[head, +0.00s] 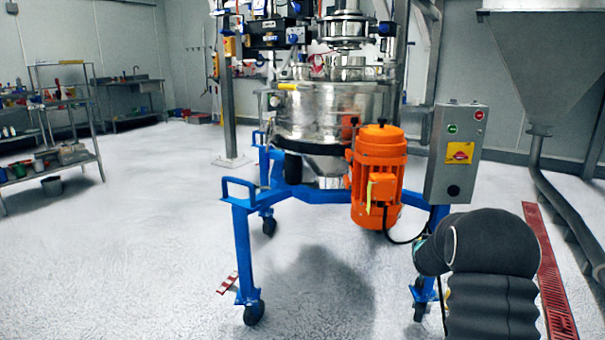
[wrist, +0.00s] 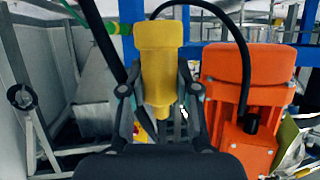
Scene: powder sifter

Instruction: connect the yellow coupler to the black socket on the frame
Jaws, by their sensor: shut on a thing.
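The yellow coupler (wrist: 158,60) is held upright between the two fingers of my gripper (wrist: 160,98) in the wrist view, its wide end at the top of the picture. The fingers are closed on its narrower lower part. In the head view my arm hides the coupler and most of my gripper. The blue frame (head: 240,245) stands on casters at the centre of the head view; a part of it (wrist: 300,55) crosses the top of the wrist view. I cannot pick out the black socket with certainty; the grey control box shows a dark round spot low on its front.
The orange motor (head: 378,165) hangs at the frame's front and sits right of the coupler in the wrist view (wrist: 243,70). A black cable (wrist: 240,40) arcs above the coupler to the motor. The grey control box (head: 437,150) is right of the motor.

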